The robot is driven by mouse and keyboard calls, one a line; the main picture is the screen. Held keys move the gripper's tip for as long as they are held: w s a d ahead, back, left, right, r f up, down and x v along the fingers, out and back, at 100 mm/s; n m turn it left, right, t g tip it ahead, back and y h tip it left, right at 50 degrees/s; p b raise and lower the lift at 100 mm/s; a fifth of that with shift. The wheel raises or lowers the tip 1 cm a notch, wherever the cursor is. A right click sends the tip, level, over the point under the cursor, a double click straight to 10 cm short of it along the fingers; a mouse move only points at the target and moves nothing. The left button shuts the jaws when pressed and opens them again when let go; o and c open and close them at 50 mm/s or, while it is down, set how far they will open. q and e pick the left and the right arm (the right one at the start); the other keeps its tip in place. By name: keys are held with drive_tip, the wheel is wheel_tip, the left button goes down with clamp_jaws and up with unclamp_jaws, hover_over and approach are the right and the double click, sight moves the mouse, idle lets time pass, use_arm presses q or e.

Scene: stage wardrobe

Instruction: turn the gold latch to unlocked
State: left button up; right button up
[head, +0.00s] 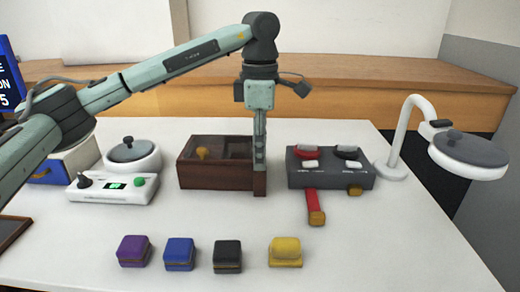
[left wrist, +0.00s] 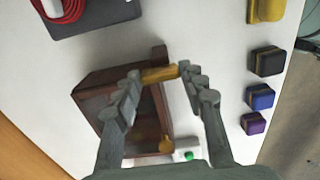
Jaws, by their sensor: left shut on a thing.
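The gold latch (left wrist: 160,74) is a short gold bar at one end of the dark wooden box (left wrist: 98,78), seen in the left wrist view. My left gripper (left wrist: 159,71) is shut on it, a fingertip at each end of the bar. In the head view the box (head: 215,181) stands mid-table, and my left gripper (head: 260,168) points straight down at its right end. The fingers hide the latch there. A gold knob (head: 202,153) shows on the box's left part. I cannot read any lock marking. My right gripper is not in view.
A grey switch box (head: 330,178) with a red lever (head: 312,200) stands close on the right, a white lamp (head: 470,150) beyond it. A white device (head: 112,190) and a round lidded pot (head: 132,155) stand left. Several small coloured boxes (head: 179,254) line the front.

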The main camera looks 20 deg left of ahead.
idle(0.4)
use_arm(q)
drive_tip(key=o, duration=1.2)
drive_tip(key=shift+c, duration=0.2)
drive_tip(key=shift+r, duration=0.1)
wheel_tip(320, 180, up, 12)
drive_tip(key=shift+s+f, duration=0.1)
drive_tip(key=shift+f, duration=0.1)
